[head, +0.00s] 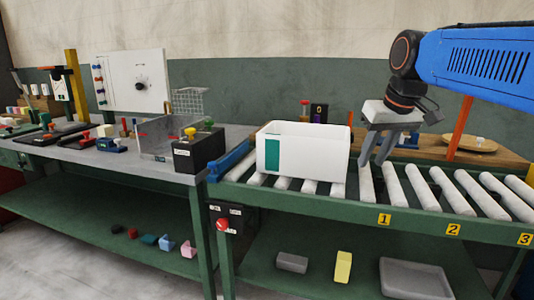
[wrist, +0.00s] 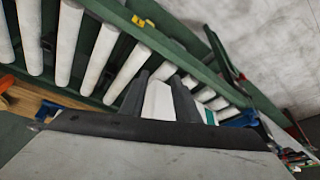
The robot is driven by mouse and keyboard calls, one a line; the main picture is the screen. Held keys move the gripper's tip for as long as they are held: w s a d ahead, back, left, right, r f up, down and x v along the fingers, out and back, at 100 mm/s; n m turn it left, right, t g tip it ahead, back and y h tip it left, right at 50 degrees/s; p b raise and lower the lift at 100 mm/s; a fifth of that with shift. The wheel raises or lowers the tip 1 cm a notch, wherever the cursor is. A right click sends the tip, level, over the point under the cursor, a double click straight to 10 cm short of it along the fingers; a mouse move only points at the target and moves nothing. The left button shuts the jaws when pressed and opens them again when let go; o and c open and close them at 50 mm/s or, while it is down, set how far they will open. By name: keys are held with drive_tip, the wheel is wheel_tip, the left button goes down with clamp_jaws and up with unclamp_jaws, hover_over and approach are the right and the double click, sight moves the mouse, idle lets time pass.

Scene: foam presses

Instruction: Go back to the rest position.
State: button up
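My gripper (head: 374,160) hangs from the wrist above the roller conveyor, just right of the white bin in the head view. Its two grey fingers point down with a gap between them, and nothing is held in the gap. In the wrist view the fingers of my gripper (wrist: 160,78) stand apart, with part of the white bin (wrist: 157,101) visible beyond them. The white bin (head: 325,158) stands upright on the rollers with a green patch on its front. Its inside floor is hidden in the head view.
The roller conveyor (head: 440,212) has numbered yellow tags along its front rail. A grey workbench (head: 80,155) with tools and a black box (head: 195,153) stands at the left. An orange post (head: 460,127) and a round wooden plate (head: 475,144) are behind the rollers. Rollers right of my gripper are clear.

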drive_tip(key=s+d+f+m, duration=0.2)
drive_tip(key=s+f, duration=2.1)
drive_tip(key=f, duration=0.1)
drive_tip(key=shift+d+f+h, duration=0.35)
drive_tip(key=shift+d+h, duration=0.05)
